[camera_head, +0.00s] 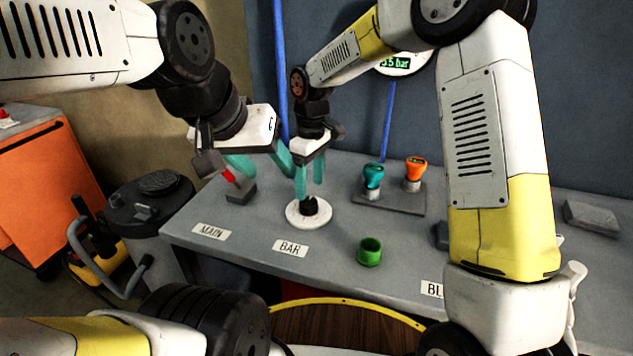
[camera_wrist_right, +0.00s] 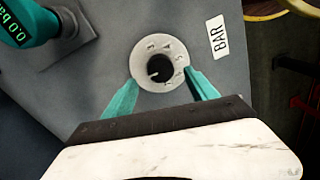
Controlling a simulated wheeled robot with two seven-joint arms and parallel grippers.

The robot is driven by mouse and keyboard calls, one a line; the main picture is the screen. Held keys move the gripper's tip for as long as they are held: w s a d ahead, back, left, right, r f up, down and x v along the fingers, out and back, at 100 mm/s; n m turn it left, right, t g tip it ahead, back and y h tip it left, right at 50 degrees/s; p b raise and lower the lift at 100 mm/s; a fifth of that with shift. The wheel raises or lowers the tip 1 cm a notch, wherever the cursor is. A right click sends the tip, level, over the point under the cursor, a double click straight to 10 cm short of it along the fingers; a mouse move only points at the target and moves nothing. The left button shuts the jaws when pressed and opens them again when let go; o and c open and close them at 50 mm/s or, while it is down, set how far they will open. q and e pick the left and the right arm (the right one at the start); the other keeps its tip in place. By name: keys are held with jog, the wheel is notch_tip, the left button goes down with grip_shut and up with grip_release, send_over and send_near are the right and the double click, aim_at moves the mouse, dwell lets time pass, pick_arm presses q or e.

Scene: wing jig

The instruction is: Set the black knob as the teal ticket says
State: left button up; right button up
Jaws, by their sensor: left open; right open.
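The black knob (camera_head: 309,205) stands on a round white dial (camera_head: 293,214) behind the BAR label. In the right wrist view the knob (camera_wrist_right: 160,68) has a pale pointer mark toward the picture's lower left; the dial's (camera_wrist_right: 145,52) markings are too small to read. My right gripper (camera_head: 310,186) is open above the knob, its teal fingers apart; in the wrist view they flank the dial's lower edge. I cannot tell whether they touch anything. My left gripper (camera_head: 262,163) is open near the red lever (camera_head: 229,175). I see no teal ticket.
Teal (camera_head: 373,177) and orange (camera_head: 416,167) devices stand on a plate to the right. A green cup (camera_head: 370,251) sits near the bench's front. The wall gauge (camera_head: 401,64) is partly hidden and seems to read 3.5 bar. The teal device's display (camera_wrist_right: 18,28) reads 0.0 bar.

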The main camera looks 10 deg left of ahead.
jog(key=shift+w+r, duration=0.1)
jog(key=shift+r, duration=1.35)
jog(key=s+d+r+m+t, duration=0.2)
jog(key=s+d+r+m, duration=0.1)
jog(key=d+r, duration=0.45)
jog(key=s+d+r+m+t+y, duration=0.1)
jog(key=s+d+r+m+t, duration=0.1)
jog(key=s+d+m, duration=0.3)
jog(key=s+d+r+m+t+y, duration=0.1)
jog(key=s+d+r+m+t, duration=0.2)
jog(key=s+d, duration=0.9)
jog(key=shift+s+r+m, duration=0.4)
jog(key=shift+r+m, duration=0.3)
jog(key=shift+m, duration=0.3)
